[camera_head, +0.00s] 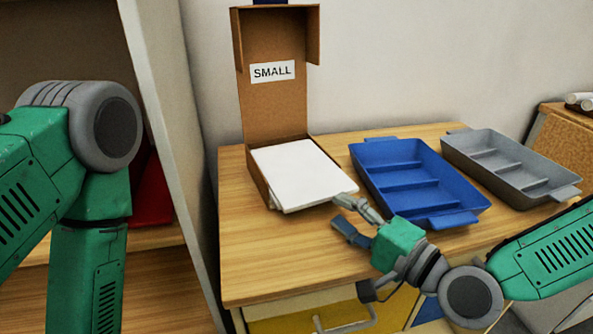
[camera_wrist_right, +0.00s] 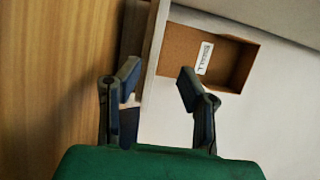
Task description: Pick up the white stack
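The white stack (camera_head: 302,174) lies flat in the open brown cardboard box (camera_head: 264,192), its near right corner sticking out past the box front. The box's raised lid bears a SMALL label (camera_head: 272,71). My right gripper (camera_head: 343,215) is open and empty at the stack's near right corner, one finger overlapping that corner in the head view. In the right wrist view the fingers (camera_wrist_right: 155,82) are spread apart, one over the white surface (camera_wrist_right: 255,130) and one over the wood side; contact cannot be told. My left arm shows at the left, but its gripper is out of view.
A blue divided tray (camera_head: 400,158) stands on the wooden table (camera_head: 270,255) right of the box, with a grey divided tray (camera_head: 500,158) farther right. A shelf unit with a red item (camera_head: 152,192) stands at the left. The table's front left area is clear.

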